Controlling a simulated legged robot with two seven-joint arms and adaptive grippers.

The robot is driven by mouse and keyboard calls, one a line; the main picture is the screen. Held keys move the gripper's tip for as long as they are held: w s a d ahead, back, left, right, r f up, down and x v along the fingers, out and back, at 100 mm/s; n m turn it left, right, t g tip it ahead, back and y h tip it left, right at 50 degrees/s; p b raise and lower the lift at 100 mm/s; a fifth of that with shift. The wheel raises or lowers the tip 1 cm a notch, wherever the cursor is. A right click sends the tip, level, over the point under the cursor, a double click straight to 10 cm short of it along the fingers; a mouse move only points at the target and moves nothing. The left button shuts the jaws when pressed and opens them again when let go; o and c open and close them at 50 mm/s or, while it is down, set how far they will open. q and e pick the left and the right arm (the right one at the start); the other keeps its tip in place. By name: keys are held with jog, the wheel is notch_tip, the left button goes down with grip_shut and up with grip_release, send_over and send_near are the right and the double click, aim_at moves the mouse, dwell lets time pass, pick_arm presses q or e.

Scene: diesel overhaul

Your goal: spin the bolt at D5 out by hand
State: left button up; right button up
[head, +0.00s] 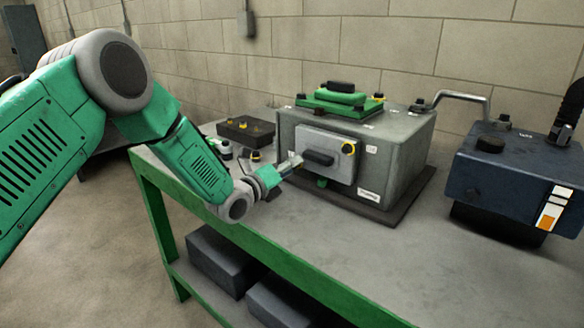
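A grey engine block (395,155) stands on a dark mat on the bench. A grey cover plate (325,141) with a black handle (318,158) is on its front face. A bolt with a yellow ring (348,148) shows at the plate's right side. No D5 label is readable, and any bolt at the plate's left side is hidden by the gripper. My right gripper is out of view.
A green cover with a handle (341,97) sits on top of the block. A dark tray with yellow-topped pieces (246,130) lies behind my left gripper. A dark blue unit (520,175) stands at the right. The green-edged bench (350,245) is clear in front.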

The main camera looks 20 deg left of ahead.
pick_arm(q)
jog(key=shift+w, duration=0.3)
jog(key=shift+d, duration=0.1)
grip_shut()
jog(key=shift+s+f+n, duration=0.1)
jog(key=shift+n, duration=0.3)
jog(key=shift+n+b, duration=0.35)
jog(key=shift+n, duration=0.65)
jog(key=shift+n+b, duration=0.3)
jog(key=shift+n, duration=1.8)
